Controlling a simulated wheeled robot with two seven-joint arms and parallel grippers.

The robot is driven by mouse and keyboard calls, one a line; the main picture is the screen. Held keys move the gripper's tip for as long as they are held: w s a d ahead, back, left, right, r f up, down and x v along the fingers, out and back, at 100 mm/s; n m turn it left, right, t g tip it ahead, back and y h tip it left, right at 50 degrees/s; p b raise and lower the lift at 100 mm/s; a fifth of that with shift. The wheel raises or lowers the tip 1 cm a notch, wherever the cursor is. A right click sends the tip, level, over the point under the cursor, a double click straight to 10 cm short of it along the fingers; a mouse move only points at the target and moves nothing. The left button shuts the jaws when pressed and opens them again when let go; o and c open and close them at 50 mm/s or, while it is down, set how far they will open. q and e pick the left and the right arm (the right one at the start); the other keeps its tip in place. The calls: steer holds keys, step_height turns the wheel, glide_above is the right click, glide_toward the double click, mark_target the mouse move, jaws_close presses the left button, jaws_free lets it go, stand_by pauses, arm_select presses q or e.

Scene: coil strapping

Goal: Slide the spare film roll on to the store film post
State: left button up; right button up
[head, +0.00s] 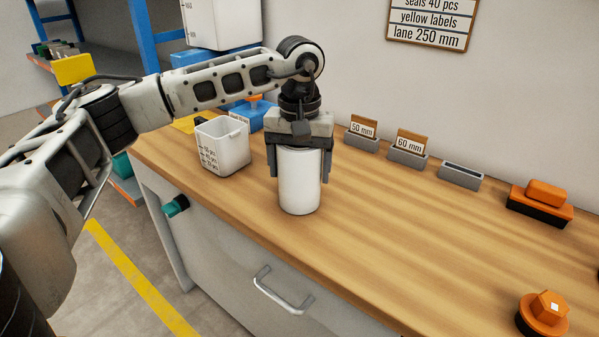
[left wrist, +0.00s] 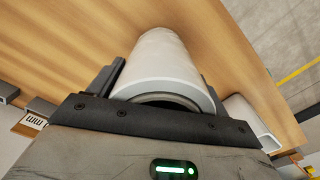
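The white film roll (head: 299,182) is upright at the bench's front part, below my left gripper (head: 300,168). The left gripper points down, with one dark finger on each side of the roll, and looks shut on it. In the left wrist view the roll (left wrist: 165,62) lies between the fingers, with its open core end facing the palm. I cannot tell whether the roll's lower end touches the bench or is just above it. I cannot make out the store film post in either view. My right gripper is not in view.
A white printed bin (head: 222,146) stands left of the roll. Grey card holders (head: 407,152) line the back wall. An orange and black block (head: 541,201) and an orange knob-like piece (head: 545,312) are at the right. The wooden bench (head: 420,230) is clear between.

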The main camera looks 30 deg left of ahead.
arm_select(q)
steer(key=c, duration=0.7)
steer(key=shift+o, duration=0.2)
steer(key=shift+r, duration=0.1)
steer(key=shift+r, duration=0.55)
steer(key=s+d+r, duration=0.8)
steer(key=d+r, duration=0.3)
steer(key=shift+d+r, duration=0.3)
steer(key=shift+r, duration=0.1)
